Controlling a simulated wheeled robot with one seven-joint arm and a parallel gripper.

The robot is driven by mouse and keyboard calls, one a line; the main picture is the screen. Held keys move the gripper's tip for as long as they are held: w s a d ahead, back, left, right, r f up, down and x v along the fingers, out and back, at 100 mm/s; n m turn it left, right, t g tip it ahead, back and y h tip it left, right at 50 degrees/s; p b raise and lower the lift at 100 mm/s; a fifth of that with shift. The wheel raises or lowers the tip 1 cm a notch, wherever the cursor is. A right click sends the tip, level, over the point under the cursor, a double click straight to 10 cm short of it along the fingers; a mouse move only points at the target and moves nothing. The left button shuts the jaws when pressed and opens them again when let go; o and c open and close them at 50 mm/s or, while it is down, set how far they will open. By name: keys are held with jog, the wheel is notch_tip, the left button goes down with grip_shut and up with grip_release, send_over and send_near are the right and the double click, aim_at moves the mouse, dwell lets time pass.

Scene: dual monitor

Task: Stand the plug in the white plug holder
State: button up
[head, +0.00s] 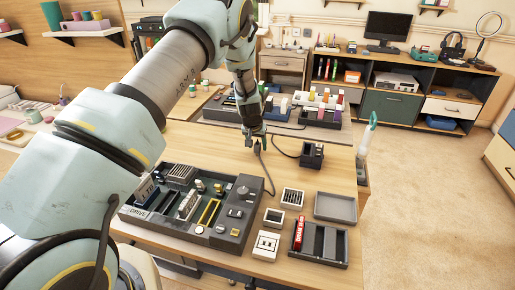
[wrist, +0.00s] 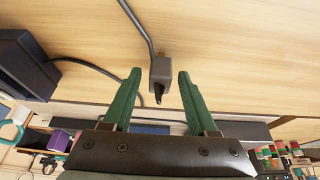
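The plug (wrist: 160,72) is a small grey block with a dark prong and a grey cable. In the wrist view it shows between the fingertips of my gripper (wrist: 160,78), with a gap on each side. My gripper is open; its green fingers do not touch the plug. In the head view my gripper (head: 254,138) is low over the back of the table, and the cable runs from there toward the front. I cannot tell which is the plug holder.
A grey panel (head: 238,211) with switches and modules fills the table's left. A black box (head: 312,155) with a cable stands at the back right. An empty grey tray (head: 335,207) and a dark divided tray with a red item (head: 299,234) lie at the right.

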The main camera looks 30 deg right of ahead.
grip_shut()
dwell(0.5)
